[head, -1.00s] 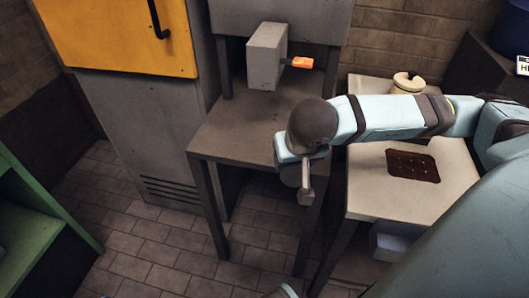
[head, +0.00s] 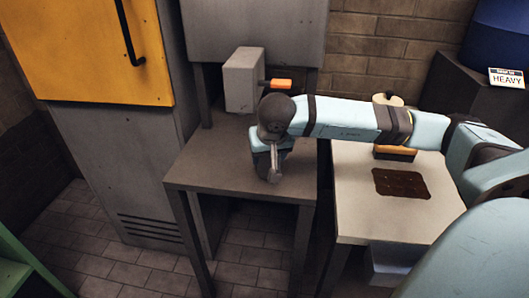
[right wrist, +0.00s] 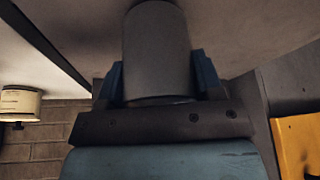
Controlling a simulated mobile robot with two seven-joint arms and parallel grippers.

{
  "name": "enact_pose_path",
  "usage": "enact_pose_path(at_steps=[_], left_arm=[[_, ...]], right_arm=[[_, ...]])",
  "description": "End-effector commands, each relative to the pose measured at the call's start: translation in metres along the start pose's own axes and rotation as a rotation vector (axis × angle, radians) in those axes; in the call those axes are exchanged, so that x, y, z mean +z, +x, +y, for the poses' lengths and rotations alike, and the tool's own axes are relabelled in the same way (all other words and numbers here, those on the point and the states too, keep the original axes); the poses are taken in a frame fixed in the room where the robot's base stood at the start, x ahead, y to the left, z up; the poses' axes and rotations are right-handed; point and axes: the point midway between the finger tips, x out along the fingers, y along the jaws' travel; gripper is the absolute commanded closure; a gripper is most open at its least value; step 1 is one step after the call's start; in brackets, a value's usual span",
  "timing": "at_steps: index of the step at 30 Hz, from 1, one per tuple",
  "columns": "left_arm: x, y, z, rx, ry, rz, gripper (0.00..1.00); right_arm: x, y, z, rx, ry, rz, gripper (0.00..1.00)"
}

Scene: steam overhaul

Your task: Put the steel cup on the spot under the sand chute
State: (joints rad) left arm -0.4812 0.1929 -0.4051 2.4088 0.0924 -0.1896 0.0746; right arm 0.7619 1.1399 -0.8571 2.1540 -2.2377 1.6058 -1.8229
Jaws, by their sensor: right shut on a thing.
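The steel cup, a plain grey cylinder (right wrist: 157,45), stands out between the two blue fingers of my right gripper (right wrist: 158,77) in the right wrist view. The fingers are shut on its sides. In the head view my right gripper (head: 271,166) is over the brown table, in front of the chute; the cup is mostly hidden there by the wrist. The sand chute seems to be the grey box (head: 241,80) with an orange handle (head: 283,85), above the back of the table. I cannot make out a marked spot under it. My left gripper is not in view.
The brown table (head: 215,170) is bare left of my gripper. A pale table (head: 355,215) with a dark perforated patch (head: 401,184) stands to the right. A grey cabinet with a yellow door (head: 100,50) stands at left, and a HEAVY sign (head: 506,78) at right.

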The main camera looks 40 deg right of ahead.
Motion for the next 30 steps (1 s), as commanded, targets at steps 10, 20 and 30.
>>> enact_pose_path(at_steps=[10,20,30], left_arm=[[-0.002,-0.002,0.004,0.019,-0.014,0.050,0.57],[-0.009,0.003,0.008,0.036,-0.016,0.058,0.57],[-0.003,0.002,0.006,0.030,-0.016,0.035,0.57]], right_arm=[[-0.031,0.022,0.000,0.000,0.000,-0.003,0.64],[-0.027,0.028,0.000,0.000,-0.001,-0.001,0.64],[-0.026,0.030,0.000,0.001,0.000,-0.001,0.14]])
